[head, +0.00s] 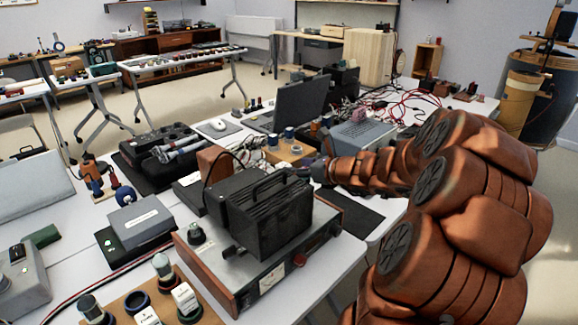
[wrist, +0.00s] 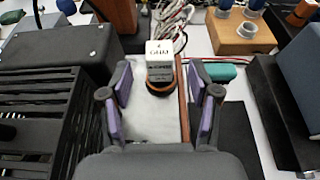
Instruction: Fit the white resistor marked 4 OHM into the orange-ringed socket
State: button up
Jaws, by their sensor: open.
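The white-topped resistor marked 4 OHM (wrist: 159,60) stands upright in the wrist view, with a grey lower body. An orange ring (wrist: 154,90) shows around its foot; how deep it sits in this socket I cannot tell. My gripper (wrist: 163,82) is open, its purple-padded fingers apart on the left and right of the resistor's lower part, nearer the camera. No contact shows. In the head view my arm reaches in behind the black finned box, and I cannot make out the resistor or the orange ring there.
A black finned box (head: 258,212) stands on an instrument at the front; its slats (wrist: 42,115) line the wrist view's left. A wooden block with blue-topped posts (wrist: 240,36) and a green piece (wrist: 219,73) lie beyond the right finger. More small parts stand on a board (head: 210,316).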

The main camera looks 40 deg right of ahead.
jog(key=shift+v, duration=2.9)
